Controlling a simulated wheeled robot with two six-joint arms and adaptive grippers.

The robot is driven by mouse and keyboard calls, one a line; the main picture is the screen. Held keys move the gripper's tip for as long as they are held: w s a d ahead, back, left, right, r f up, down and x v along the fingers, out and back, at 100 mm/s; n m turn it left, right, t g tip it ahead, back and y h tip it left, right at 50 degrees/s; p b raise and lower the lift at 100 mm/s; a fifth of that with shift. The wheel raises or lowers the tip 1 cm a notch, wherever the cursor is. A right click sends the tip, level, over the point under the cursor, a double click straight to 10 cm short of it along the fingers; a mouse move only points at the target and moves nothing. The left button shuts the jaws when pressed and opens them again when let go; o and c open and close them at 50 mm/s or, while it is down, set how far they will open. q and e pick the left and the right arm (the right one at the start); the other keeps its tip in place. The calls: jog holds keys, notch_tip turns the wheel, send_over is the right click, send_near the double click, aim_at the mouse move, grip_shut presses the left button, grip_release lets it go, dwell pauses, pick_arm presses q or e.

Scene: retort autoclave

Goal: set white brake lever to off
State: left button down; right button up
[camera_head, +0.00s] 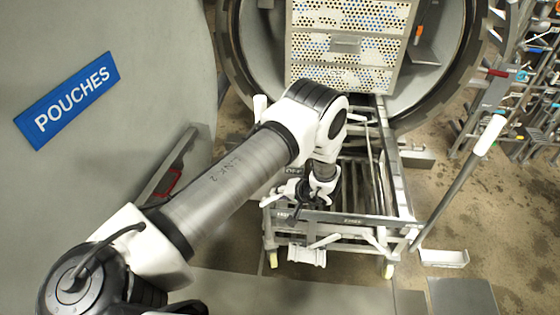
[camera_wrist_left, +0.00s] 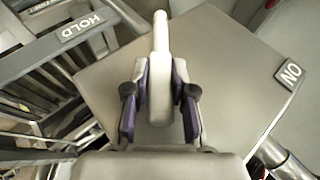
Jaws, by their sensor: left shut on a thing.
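The white brake lever (camera_wrist_left: 159,45) stands up in the middle of the left wrist view, in front of a grey plate (camera_wrist_left: 225,75). Its rounded tip rises clear above my fingers. My left gripper (camera_wrist_left: 159,95) has a purple-padded finger on each side of the lever and is shut on it. A HOLD label (camera_wrist_left: 81,27) is at the upper left of that view and an ON label (camera_wrist_left: 290,73) at the right. In the head view my left gripper (camera_head: 300,193) is down at the front of the metal cart frame (camera_head: 345,217), where the lever is hard to make out. My right gripper is not in view.
A perforated basket stack (camera_head: 347,45) stands in the round autoclave opening behind the cart. The large grey door with a blue POUCHES sign (camera_head: 68,99) is at the left. A white-gripped pole (camera_head: 490,135) leans at the right. Open floor (camera_head: 500,200) lies beyond it.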

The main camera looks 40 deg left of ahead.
pick_arm(q)
jog(key=c, duration=1)
grip_release()
jog(key=shift+w, duration=0.15)
jog(key=shift+o, duration=0.2)
jog(key=shift+d, duration=0.1)
jog(key=v, duration=1.2)
